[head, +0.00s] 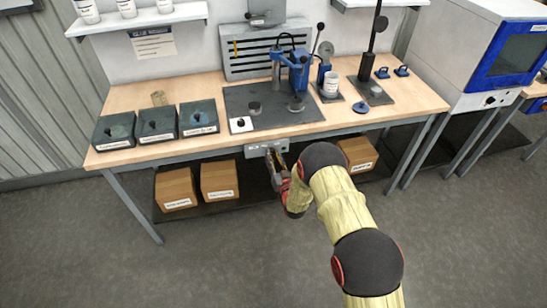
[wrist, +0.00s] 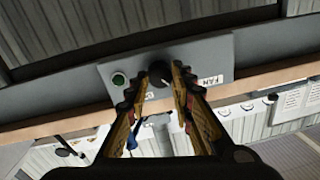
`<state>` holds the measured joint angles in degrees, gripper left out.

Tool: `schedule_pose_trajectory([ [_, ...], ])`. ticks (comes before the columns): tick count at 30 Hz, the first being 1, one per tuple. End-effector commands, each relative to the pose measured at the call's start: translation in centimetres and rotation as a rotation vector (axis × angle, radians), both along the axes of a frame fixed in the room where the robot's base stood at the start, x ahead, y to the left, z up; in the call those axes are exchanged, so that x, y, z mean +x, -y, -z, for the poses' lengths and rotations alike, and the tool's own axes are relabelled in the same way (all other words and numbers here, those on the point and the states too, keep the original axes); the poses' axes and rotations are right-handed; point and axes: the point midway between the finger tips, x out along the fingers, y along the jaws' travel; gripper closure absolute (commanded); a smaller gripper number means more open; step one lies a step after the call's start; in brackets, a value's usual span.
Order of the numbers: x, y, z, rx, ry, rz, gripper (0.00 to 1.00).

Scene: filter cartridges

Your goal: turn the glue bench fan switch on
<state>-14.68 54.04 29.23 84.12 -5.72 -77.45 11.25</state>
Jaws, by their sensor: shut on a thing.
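The fan switch panel (head: 258,148) is a grey box under the front edge of the glue bench. My gripper (head: 275,160) reaches up to the panel from the front. In the wrist view its two fingers (wrist: 158,80) stand on either side of the knob and are closed on it. The fingers hide part of the knob, and I cannot clearly read which way it is turned.
The glue bench (head: 120,98) holds a dark mat (head: 235,103) with a blue press and several dark boxes (head: 157,125). Cardboard boxes (head: 218,180) stand on the lower shelf. A blue-windowed cabinet (head: 480,50) is at the right. The floor (head: 200,265) in front is clear.

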Motion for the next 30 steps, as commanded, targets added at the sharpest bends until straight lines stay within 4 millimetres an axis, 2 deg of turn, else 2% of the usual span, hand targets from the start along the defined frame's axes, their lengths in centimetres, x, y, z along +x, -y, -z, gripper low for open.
schedule_pose_trajectory([
  [11,0.05,0.03,0.13,0.102,-0.028,0.001,1.00],
  [30,0.07,0.08,0.38,0.653,-0.186,0.001,1.00],
])
